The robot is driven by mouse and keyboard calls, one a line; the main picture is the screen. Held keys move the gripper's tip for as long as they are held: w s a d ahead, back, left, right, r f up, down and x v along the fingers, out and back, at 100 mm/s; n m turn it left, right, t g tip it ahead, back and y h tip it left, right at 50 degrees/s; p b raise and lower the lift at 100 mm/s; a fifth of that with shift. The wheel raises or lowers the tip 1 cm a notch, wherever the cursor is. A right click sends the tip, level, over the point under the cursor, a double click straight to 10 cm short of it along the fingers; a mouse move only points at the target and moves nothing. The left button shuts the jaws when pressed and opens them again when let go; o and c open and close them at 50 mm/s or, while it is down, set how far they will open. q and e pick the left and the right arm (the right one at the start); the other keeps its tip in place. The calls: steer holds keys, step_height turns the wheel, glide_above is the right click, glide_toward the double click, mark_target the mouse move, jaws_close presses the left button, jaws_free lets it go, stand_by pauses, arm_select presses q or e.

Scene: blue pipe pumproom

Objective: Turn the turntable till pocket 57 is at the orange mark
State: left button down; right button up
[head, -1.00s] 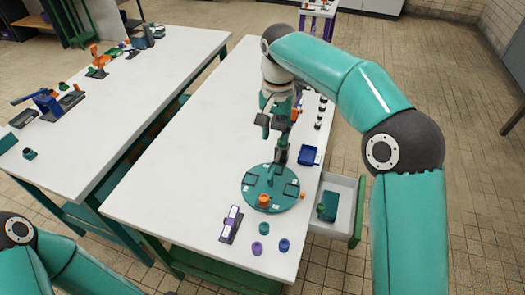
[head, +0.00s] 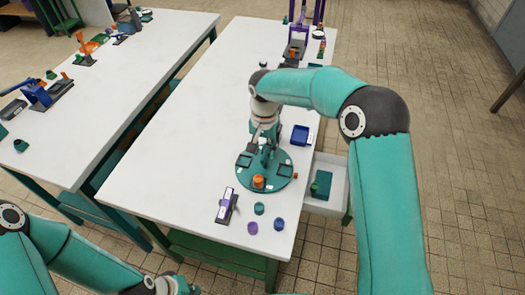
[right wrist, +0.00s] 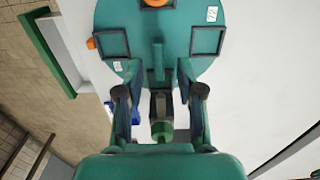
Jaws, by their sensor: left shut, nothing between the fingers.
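The teal turntable (head: 249,176) lies near the front of the white bench, with dark square pockets and an orange knob (head: 258,182) on it. White labels (right wrist: 212,14) sit beside pockets in the right wrist view; I cannot read their numbers surely. A small orange mark (head: 295,175) is beside its right rim. My right gripper (right wrist: 159,92) is open at the turntable's far edge, its fingers either side of an upright teal post (right wrist: 158,62), with gaps to both. My left gripper (head: 182,288) is shut and empty at the bottom edge of the head view, away from the turntable.
A blue tray (head: 301,135) stands behind right of the turntable. An open drawer (head: 335,190) juts out at right. A purple-and-white item (head: 227,205) and green (head: 259,209), purple (head: 252,228) and blue (head: 279,224) pieces stand in front. The bench's left part is clear.

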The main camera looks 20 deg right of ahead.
steer(key=shift+f, duration=0.95)
jaws_close()
steer(key=shift+a, duration=0.2)
steer(key=shift+d, duration=0.25)
